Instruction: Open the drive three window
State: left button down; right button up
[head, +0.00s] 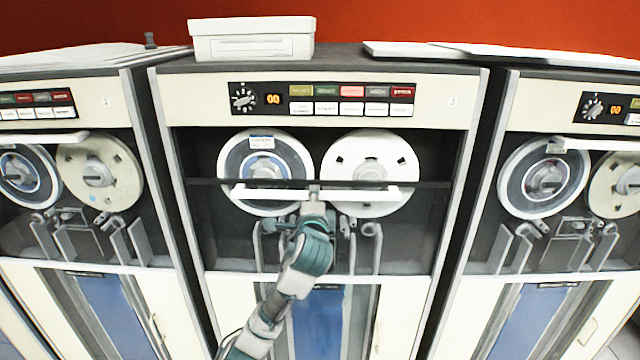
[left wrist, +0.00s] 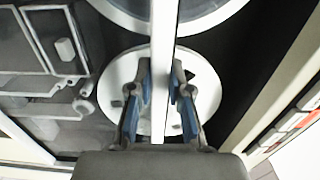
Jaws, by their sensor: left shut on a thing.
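The drive three window (head: 430,184) is on the middle cabinet, which has a small "3" at its upper right. Its white handle bar (head: 260,193) runs level across the lower part of the two tape reels. My left gripper (head: 314,192) is at the middle of this bar, reaching up from below. In the left wrist view the two fingers of my left gripper (left wrist: 160,95) lie on either side of the white bar (left wrist: 163,45) and are shut on it. The fingertips are small and partly hidden in the head view. My right gripper is not in view.
The left tape reel (head: 264,165) and right tape reel (head: 370,160) sit behind the bar. A control panel (head: 325,99) with buttons is above. A white box (head: 252,40) stands on top. Similar drives flank it on the left (head: 105,90) and right (head: 540,115).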

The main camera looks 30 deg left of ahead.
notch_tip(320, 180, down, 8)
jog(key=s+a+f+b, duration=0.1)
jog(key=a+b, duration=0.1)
jog(key=b, duration=0.5)
pick_arm(q)
jog(key=shift+d+f+b, duration=0.15)
jog(key=shift+f+b, duration=0.55)
jog(key=shift+f, duration=6.65)
jog(key=shift+d+f+b, duration=0.1)
jog(key=shift+f+b, duration=0.6)
jog(key=shift+f, duration=6.6)
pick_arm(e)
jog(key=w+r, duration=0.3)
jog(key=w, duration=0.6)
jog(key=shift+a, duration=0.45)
pick_arm(q)
jog(key=c, duration=1.1)
grip_release()
jog(key=shift+w, duration=0.1)
jog(key=shift+d+r, duration=0.15)
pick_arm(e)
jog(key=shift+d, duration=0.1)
pick_arm(q)
jog(key=v, duration=1.2)
